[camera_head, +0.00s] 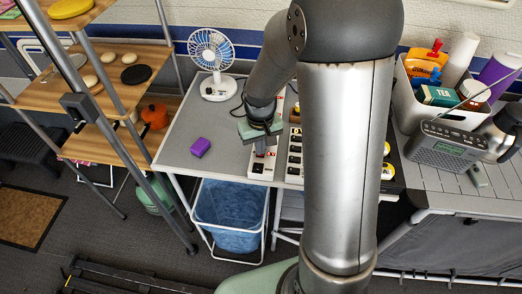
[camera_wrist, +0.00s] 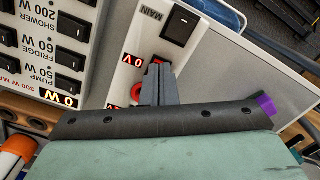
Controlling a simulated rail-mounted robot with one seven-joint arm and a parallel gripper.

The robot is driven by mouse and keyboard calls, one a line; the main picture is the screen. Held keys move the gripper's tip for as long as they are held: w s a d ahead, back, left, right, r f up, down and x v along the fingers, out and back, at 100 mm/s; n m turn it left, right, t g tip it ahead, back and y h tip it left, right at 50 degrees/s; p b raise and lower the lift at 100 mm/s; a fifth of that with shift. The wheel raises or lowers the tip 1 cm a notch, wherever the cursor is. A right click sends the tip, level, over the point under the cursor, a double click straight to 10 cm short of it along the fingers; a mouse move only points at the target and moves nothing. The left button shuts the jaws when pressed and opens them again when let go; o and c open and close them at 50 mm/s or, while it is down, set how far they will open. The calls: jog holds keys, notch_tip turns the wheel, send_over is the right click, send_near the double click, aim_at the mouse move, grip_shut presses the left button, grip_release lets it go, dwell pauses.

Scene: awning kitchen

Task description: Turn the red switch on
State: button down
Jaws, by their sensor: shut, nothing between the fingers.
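In the wrist view my gripper (camera_wrist: 158,72) is shut and empty, its fingertips pointing at a white switch panel (camera_wrist: 130,75). A small red part (camera_wrist: 157,61) shows just beyond the fingertips, mostly hidden by them; it may be the red switch. Its position and any contact cannot be told. Another red, rounded part (camera_wrist: 137,91) sits beside the fingers on the left, partly covered.
A black MAIN switch (camera_wrist: 180,26) and a lit red display (camera_wrist: 132,60) are on the same panel. A second panel of labelled black switches (camera_wrist: 72,60) stands alongside. A purple block (camera_head: 200,147) and a fan (camera_head: 213,60) stand on the grey table (camera_head: 185,125), left of my gripper.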

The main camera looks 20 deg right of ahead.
jog(key=shift+f, duration=0.2)
jog(key=shift+r, duration=0.1)
jog(key=shift+r+p, duration=2.35)
jog(key=shift+r, duration=1.1)
jog(key=s+r, duration=0.4)
jog(key=s, duration=0.5)
jog(key=s+r+m, duration=0.1)
jog(key=s+r, duration=0.4)
jog(key=s, duration=0.4)
jog(key=shift+s+r+t, duration=0.2)
jog(key=shift+t, duration=0.1)
